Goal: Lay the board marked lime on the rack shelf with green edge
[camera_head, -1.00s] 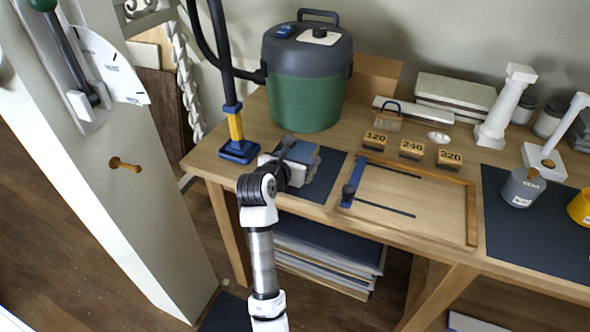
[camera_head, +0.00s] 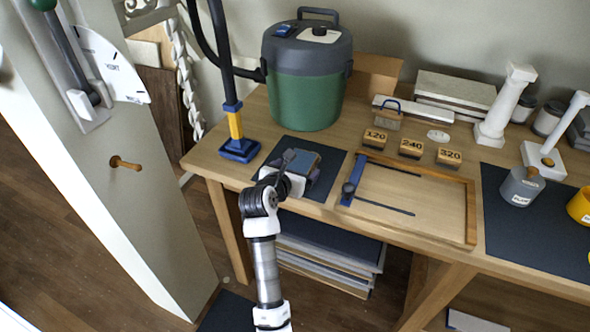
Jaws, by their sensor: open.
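I cannot make out a board marked lime or a shelf with a green edge in this view. Several flat boards (camera_head: 325,262) lie stacked under the bench, with no readable marks. My gripper (camera_head: 290,160) is over the small dark mat at the bench's front left. It is open. A block with a blue-grey top (camera_head: 306,162) shows right at the fingers. My gripper partly hides it, and I cannot tell whether they touch.
The wooden bench (camera_head: 225,170) carries a green vacuum (camera_head: 305,90), a blue-footed post (camera_head: 238,150), a framed wooden tray (camera_head: 440,205), numbered blocks (camera_head: 411,148) and a grey pot (camera_head: 521,187). A pillar with a lever (camera_head: 70,60) stands left. Floor shows between pillar and bench.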

